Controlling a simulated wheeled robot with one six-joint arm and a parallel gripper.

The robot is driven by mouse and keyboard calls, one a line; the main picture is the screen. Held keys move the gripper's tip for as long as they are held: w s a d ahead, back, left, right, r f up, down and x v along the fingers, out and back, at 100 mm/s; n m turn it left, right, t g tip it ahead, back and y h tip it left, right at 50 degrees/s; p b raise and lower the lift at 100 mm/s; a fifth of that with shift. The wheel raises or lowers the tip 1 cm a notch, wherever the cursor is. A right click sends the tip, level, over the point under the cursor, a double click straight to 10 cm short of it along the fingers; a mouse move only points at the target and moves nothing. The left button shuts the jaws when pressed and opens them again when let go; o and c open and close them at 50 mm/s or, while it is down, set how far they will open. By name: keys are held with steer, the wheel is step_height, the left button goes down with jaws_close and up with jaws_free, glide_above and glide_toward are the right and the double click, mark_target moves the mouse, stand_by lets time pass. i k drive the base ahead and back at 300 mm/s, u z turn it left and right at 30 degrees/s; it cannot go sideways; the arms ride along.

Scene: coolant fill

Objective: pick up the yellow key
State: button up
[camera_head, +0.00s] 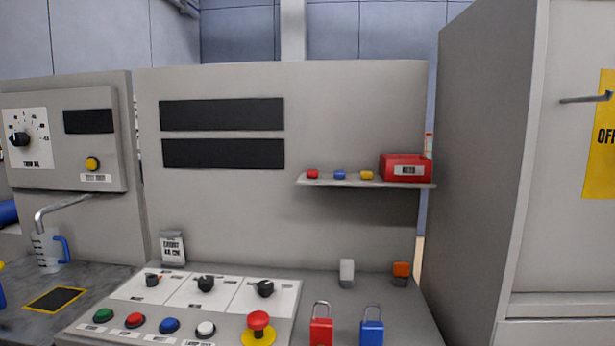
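A small yellow item (366,175), likely the yellow key, lies on a narrow grey wall shelf (330,183). It is too small to make out its exact shape. A small blue item (340,175) and a small red item (312,174) lie in a row to its left. A red box (405,168) stands just to its right on the same shelf. My gripper is not in view.
Below the shelf stand a red padlock (321,331), a blue padlock (372,333), a white block (346,273) and an orange one (401,273). A panel with knobs and a red mushroom button (258,322) is at lower left. A tall grey cabinet (485,150) bounds the right.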

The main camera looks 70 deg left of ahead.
mark_target(365, 175)
steer(key=u, duration=0.55)
steer(key=k, duration=0.25)
steer(key=u, duration=1.65)
steer(key=k, duration=0.45)
steer(key=u, duration=0.85)
steer(key=i, duration=1.2)
steer(key=z, duration=0.6)
